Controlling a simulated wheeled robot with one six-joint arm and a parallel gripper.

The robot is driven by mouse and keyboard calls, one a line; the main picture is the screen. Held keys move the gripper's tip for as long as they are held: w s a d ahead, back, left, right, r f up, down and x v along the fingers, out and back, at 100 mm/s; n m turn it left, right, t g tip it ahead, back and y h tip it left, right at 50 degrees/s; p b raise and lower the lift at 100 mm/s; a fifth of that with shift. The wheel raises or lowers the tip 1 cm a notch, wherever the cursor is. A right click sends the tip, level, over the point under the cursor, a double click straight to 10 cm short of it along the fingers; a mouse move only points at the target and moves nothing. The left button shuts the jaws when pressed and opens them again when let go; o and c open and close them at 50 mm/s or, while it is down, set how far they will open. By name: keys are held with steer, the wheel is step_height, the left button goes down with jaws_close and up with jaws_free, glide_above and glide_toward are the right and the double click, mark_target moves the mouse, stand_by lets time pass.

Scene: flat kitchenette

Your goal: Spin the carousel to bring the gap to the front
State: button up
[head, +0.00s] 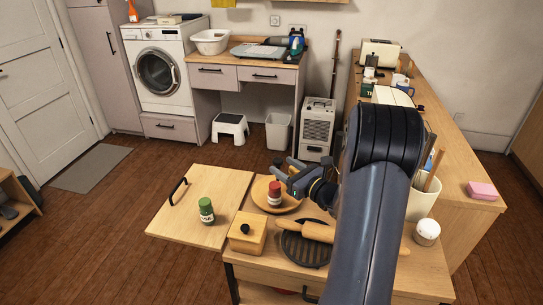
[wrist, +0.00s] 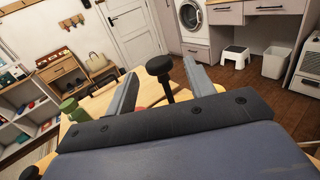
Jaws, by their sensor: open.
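The carousel (head: 262,186) is a round wooden disc on the worktop, partly hidden by my arm. A jar with a red lid (head: 274,194) stands near its left middle. I cannot make out the gap. My gripper (head: 284,171) is open over the back of the disc. In the wrist view a black mushroom-shaped knob (wrist: 159,66) on a dark stem stands between the two fingers of my gripper (wrist: 160,85). Whether the fingers touch it, I cannot tell. A green jar (head: 206,211) stands off the disc on the left board; it also shows in the wrist view (wrist: 72,109).
The light wooden board (head: 215,184) with a black handle lies left of the carousel. In front are a wooden box with a black knob (head: 246,241) and a dark ridged pan (head: 296,250) under a rolling pin (head: 317,232). A utensil pot (head: 422,204) stands on the right.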

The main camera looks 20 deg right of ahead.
steer(key=shift+p+x, duration=0.55)
steer(key=shift+x, duration=2.2)
steer(key=shift+c, duration=0.5)
jaws_close()
